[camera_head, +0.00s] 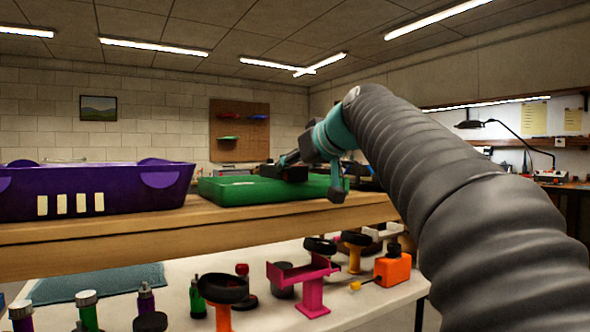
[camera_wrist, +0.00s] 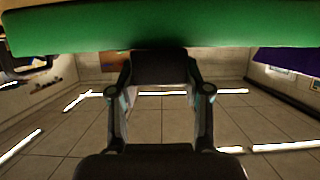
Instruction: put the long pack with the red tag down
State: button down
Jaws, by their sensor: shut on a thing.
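My gripper (camera_head: 296,157) is over the green tray (camera_head: 228,193) on the wooden shelf. In the wrist view, its two fingers (camera_wrist: 160,80) are closed on the sides of a dark block, which I take to be the long pack (camera_wrist: 160,64). Its red tag does not show in either view. In the head view, the dark pack (camera_head: 285,173) is at the level of the tray's rim, and its lower part is hidden. I cannot tell whether it touches the tray floor. The tray's green side (camera_wrist: 90,30) fills the top of the wrist view.
A purple bin (camera_head: 120,196) stands left of the green tray on the shelf. Below is a white table with a pink stand (camera_head: 312,292), an orange box (camera_head: 392,268), black wheels and several bottles. More dark objects (camera_head: 365,178) lie behind my wrist.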

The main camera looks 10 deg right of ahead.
jog(key=c, duration=0.5)
grip_release()
jog(key=v, duration=1.2)
jog(key=shift+r, duration=0.15)
jog(key=s+a+f+m+g+h, duration=0.1)
jog(key=s+f, duration=0.5)
jog(key=f, duration=0.9)
jog(key=s+a+f+m+g+h, duration=0.1)
jog(key=s+f+g, duration=0.3)
jog(key=f, duration=1.1)
jog(key=s+a+f+m+g+h+p, duration=0.1)
jog(key=s+f+g+h, duration=0.1)
jog(key=s+f, duration=0.8)
jog(key=shift+a+f+m, duration=0.2)
jog(key=shift+f+m, duration=0.1)
jog(key=shift+f, duration=2.75)
